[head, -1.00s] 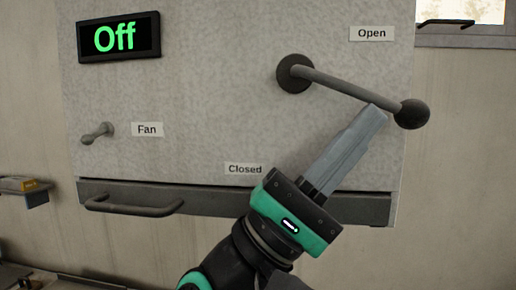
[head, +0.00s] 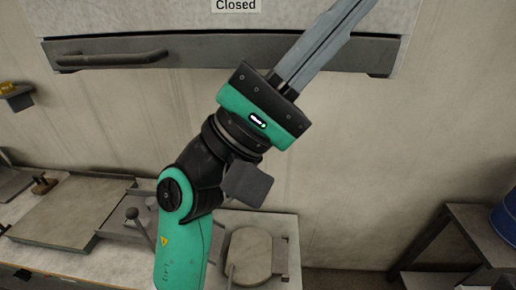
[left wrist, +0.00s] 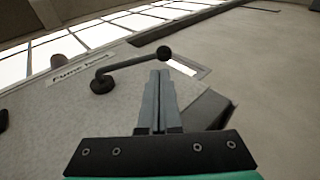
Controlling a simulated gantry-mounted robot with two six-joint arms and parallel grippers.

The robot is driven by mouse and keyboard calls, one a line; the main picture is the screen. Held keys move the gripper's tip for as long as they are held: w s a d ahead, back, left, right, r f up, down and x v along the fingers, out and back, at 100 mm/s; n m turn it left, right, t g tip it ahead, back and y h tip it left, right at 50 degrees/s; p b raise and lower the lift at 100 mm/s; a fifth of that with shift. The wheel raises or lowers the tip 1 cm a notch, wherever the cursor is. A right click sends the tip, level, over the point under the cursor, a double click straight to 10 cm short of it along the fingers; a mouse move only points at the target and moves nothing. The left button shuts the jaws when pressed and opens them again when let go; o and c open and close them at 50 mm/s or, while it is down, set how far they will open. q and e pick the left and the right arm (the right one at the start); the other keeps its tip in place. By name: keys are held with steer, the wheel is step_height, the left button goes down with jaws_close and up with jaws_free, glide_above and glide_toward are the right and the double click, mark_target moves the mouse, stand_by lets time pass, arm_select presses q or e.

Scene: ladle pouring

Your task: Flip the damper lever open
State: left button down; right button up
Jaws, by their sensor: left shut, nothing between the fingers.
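The damper lever (left wrist: 130,66) shows in the left wrist view as a dark bar from a round pivot to a ball knob. It is outside the head view. My left gripper (left wrist: 160,75) is shut and empty, its fingertips close to the bar near the knob end. I cannot tell whether they touch it. In the head view the left gripper (head: 350,12) reaches up past the top edge, so its tips are cut off. The "Closed" label (head: 236,5) is at the top of the head view. A white label (left wrist: 182,67) shows near the knob in the wrist view. My right gripper is not in view.
The grey lower panel edge has a bar handle (head: 112,58) left of my arm. A worktop (head: 70,262) with trays and a small balance-like device (head: 250,252) lies below. A dark shelf (head: 455,245) with a blue container (head: 507,218) stands at right.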

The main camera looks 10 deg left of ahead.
arm_select(q)
steer(key=s+a+f+b, duration=0.2)
steer(key=a+f, duration=0.1)
steer(key=f, duration=0.5)
steer(key=s+a+f+b, duration=0.1)
steer(key=a+f+b, duration=0.1)
steer(key=f, duration=0.5)
steer(key=shift+s+a+f, duration=0.4)
